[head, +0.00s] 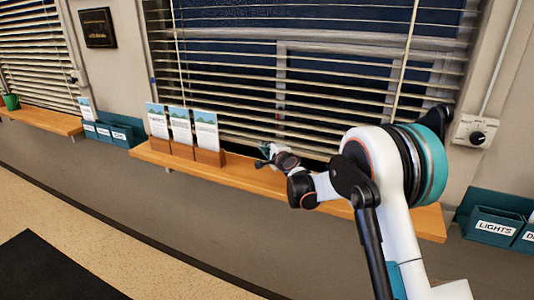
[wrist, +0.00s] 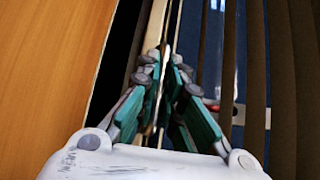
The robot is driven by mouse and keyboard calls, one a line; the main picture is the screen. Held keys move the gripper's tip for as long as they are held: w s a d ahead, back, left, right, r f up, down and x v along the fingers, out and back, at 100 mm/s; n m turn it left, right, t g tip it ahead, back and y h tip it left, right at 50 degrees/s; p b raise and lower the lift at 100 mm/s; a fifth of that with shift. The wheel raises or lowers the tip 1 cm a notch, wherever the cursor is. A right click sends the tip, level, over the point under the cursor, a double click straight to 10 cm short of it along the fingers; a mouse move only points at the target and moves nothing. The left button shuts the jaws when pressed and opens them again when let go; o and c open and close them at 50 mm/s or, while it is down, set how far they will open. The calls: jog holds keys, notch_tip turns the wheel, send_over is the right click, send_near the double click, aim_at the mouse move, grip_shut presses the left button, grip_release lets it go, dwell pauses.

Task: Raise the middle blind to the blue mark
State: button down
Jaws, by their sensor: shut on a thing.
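The middle blind (head: 320,62) has pale slats and hangs in front of a dark window, its lower part close above the wooden sill. My gripper (head: 265,160) is at the bottom of this blind, just above the sill. In the wrist view my gripper (wrist: 166,62) is shut on a thin pale strip, which looks like the blind's bottom rail (wrist: 155,25); the fingers hide much of it. More slats (wrist: 257,70) show to the right. A small blue spot (head: 152,80), perhaps the blue mark, is on the left window edge.
The wooden sill (head: 240,176) runs under the blind and carries several upright cards (head: 180,130) left of my gripper. A dial box (head: 477,131) is on the wall at right, above teal bins (head: 495,226). Another blind (head: 35,55) hangs at far left.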

jog(key=p, duration=0.9)
send_near(267, 91)
jog(key=a, duration=0.1)
jog(key=w+a, duration=0.2)
jog(key=shift+w+a+r, duration=0.2)
jog(key=shift+a+r, duration=0.1)
jog(key=shift+a, duration=0.1)
jog(key=c, duration=2)
grip_release()
jog(key=v, duration=1.2)
